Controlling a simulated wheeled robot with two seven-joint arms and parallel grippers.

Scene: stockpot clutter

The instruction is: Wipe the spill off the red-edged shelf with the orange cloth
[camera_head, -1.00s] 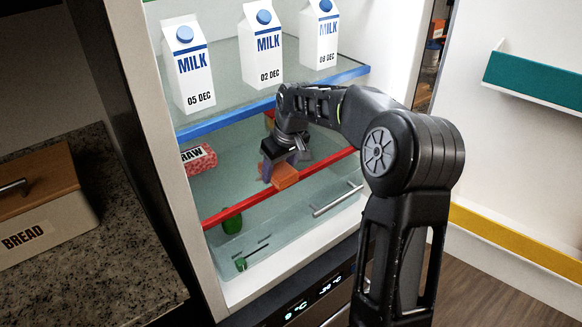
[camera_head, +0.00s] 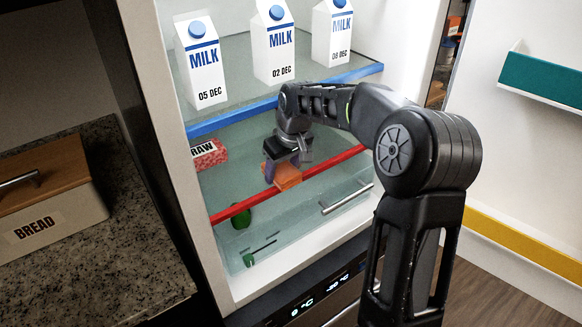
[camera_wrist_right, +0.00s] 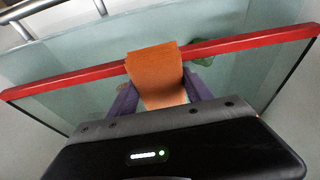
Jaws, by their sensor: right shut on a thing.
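The red-edged shelf (camera_head: 336,162) is a glass shelf in the fridge, below a blue-edged one. Its red edge crosses the wrist view (camera_wrist_right: 60,83). My right gripper (camera_head: 282,163) is shut on the orange cloth (camera_head: 287,178), at the shelf's front edge near its middle. In the wrist view the cloth (camera_wrist_right: 157,72) hangs between the purple fingers and overlaps the red edge. Whether it presses on the glass I cannot tell. I cannot make out a spill; the gripper and forearm hide part of the shelf. My left gripper is not in view.
A RAW meat pack (camera_head: 208,153) sits at the shelf's left. Milk cartons (camera_head: 205,75) stand on the blue-edged shelf (camera_head: 230,121) above. A clear drawer with a bar handle (camera_head: 346,199) and green items lies below. A BREAD box (camera_head: 60,215) stands on the left counter.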

